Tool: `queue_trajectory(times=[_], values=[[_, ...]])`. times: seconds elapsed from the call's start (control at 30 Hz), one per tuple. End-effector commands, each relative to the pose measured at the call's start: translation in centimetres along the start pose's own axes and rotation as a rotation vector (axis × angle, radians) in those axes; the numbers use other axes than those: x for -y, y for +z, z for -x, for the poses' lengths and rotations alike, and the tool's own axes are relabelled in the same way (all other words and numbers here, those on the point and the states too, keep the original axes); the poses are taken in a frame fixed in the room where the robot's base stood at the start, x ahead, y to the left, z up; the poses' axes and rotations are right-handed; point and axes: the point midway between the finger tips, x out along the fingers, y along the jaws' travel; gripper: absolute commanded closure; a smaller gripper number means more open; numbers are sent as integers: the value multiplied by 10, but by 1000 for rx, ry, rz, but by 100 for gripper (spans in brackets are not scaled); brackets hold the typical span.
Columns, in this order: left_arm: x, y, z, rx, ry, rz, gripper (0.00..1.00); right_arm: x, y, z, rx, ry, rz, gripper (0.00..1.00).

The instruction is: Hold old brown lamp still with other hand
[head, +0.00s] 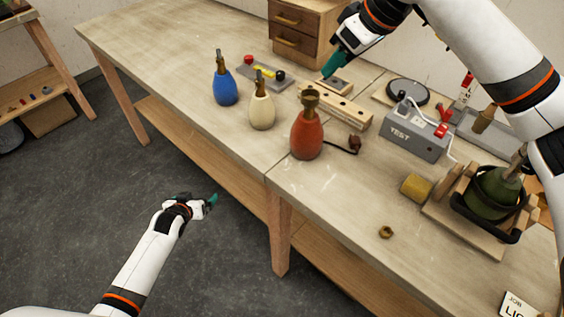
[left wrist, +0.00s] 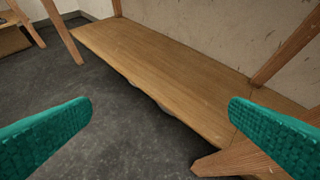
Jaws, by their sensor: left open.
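The lamp that best fits the old brown one is a rust-red, bottle-shaped base (head: 306,137) with a brass-coloured top. It stands upright near the table's front edge, with a dark cord and brown plug (head: 354,143) to its right. My left gripper (head: 211,202) is open and empty, off the table's front side and below the tabletop, well apart from the lamp. In the left wrist view its teal fingers (left wrist: 160,125) are wide apart, facing the lower shelf. My right gripper (head: 331,66) is behind the lamp, over the back of the table; its fingers are partly hidden.
A blue lamp (head: 225,86) and a cream lamp (head: 262,110) stand left of the rust-red one. A wooden block (head: 345,110) and a grey test box (head: 413,136) are behind and right. A green lamp (head: 490,197) sits in a wooden cradle. The lower shelf (left wrist: 150,65) is bare.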

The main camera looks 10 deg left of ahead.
Motion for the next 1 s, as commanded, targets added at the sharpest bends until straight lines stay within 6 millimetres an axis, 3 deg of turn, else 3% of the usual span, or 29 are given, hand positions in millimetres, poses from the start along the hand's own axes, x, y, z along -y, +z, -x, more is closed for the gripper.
queue_trajectory(times=[0.03,0.1,0.3,0.37,0.4,0.5,0.7,0.8,1.0], values=[[2,35,5,54,-11,12,0,0,0,0,0,0,0,64],[5,75,14,115,-26,27,0,0,0,0,0,0,0,64],[19,186,56,292,-85,66,0,0,0,0,0,0,0,64],[32,214,74,346,-117,65,0,0,0,0,0,0,0,64],[56,216,83,371,-155,41,0,0,0,0,0,0,0,64],[115,194,94,402,-230,-39,0,0,0,0,0,0,0,64],[211,163,130,489,-361,-166,0,0,0,0,0,0,0,64],[245,154,149,530,-409,-202,0,0,0,0,0,0,0,64],[278,146,171,579,-458,-238,0,0,0,0,0,0,0,64]])
